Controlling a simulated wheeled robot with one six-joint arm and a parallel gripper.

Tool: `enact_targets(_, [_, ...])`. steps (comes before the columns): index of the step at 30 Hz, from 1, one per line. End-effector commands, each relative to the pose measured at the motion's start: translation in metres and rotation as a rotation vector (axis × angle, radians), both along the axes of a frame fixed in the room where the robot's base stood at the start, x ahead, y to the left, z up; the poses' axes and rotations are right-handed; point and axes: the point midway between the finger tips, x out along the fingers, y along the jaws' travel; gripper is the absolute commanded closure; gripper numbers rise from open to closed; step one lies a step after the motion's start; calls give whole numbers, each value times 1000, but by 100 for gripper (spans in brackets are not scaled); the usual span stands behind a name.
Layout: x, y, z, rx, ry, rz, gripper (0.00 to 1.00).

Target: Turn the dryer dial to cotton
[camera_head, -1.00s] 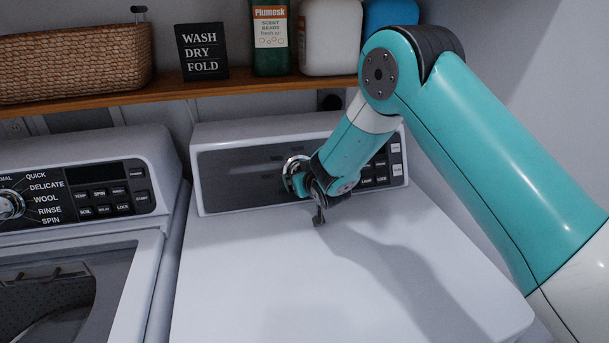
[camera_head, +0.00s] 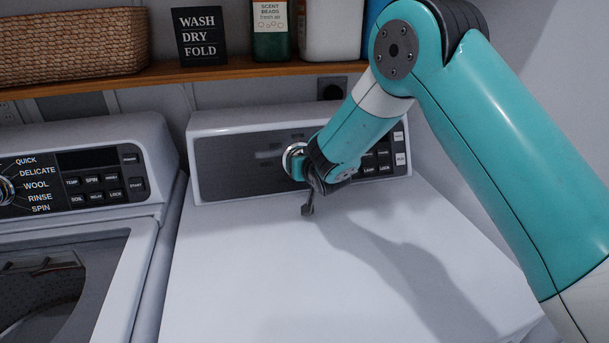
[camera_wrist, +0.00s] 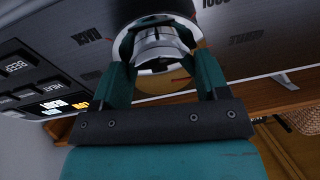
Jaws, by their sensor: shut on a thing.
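The dryer (camera_head: 330,265) is the white machine on the right, with a dark control panel (camera_head: 232,166) at its back. Its round chrome dial (camera_head: 291,160) is partly hidden by my gripper (camera_head: 300,172) in the head view. In the wrist view, the dial (camera_wrist: 158,45) sits between the two teal fingers of my gripper (camera_wrist: 160,72), which is shut on it. Labels around the dial are upside down, dark and too unclear to read surely, so I cannot tell which setting it points to.
The washer (camera_head: 85,190) stands at left with its own dial and buttons. A wooden shelf (camera_head: 180,74) above holds a basket (camera_head: 75,45), a sign (camera_head: 199,36) and several bottles. Dryer buttons (camera_head: 383,160) lie right of the dial. The dryer top is clear.

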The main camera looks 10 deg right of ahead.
Motion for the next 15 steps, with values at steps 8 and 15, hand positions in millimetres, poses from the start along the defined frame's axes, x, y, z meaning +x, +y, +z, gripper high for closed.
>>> enact_targets(8, [0,3,-8,230,-6,-120,56])
enact_targets(15, [0,4,-7,433,-8,-227,56])
